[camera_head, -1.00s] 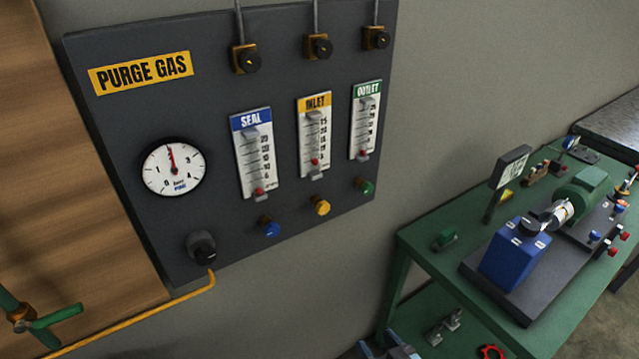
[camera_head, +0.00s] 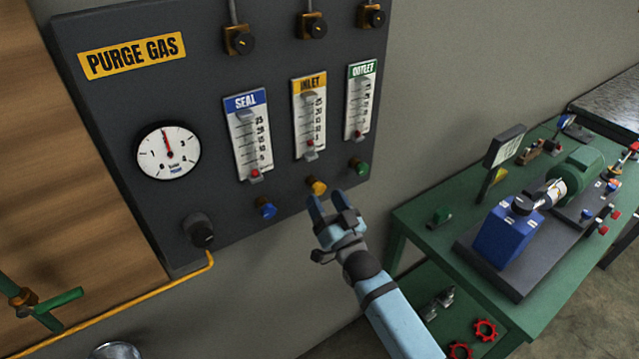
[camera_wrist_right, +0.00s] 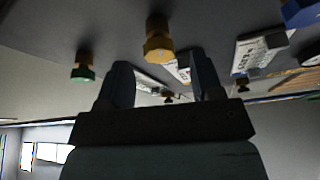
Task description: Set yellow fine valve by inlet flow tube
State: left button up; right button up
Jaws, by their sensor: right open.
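The yellow fine valve (camera_head: 317,187) is a small knob below the inlet flow tube (camera_head: 310,118), which carries a yellow INLET label. A red float sits near the low end of that tube. My right gripper (camera_head: 328,203) is open and empty, just below and to the right of the yellow valve in the head view. In the right wrist view the yellow valve (camera_wrist_right: 158,45) stands beyond the open fingers (camera_wrist_right: 160,85), apart from them. My left gripper is not in view.
The blue valve (camera_head: 266,208) is left of the yellow one and the green valve (camera_head: 359,167) is right of it. A pressure gauge (camera_head: 169,153) is at the panel's left. A green bench (camera_head: 420,235) with a pump stands at the right.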

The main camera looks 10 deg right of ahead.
aim_at(321, 191)
jog(key=shift+x, duration=1.8)
jog(key=c, duration=0.9)
jog(key=shift+n, duration=0.3)
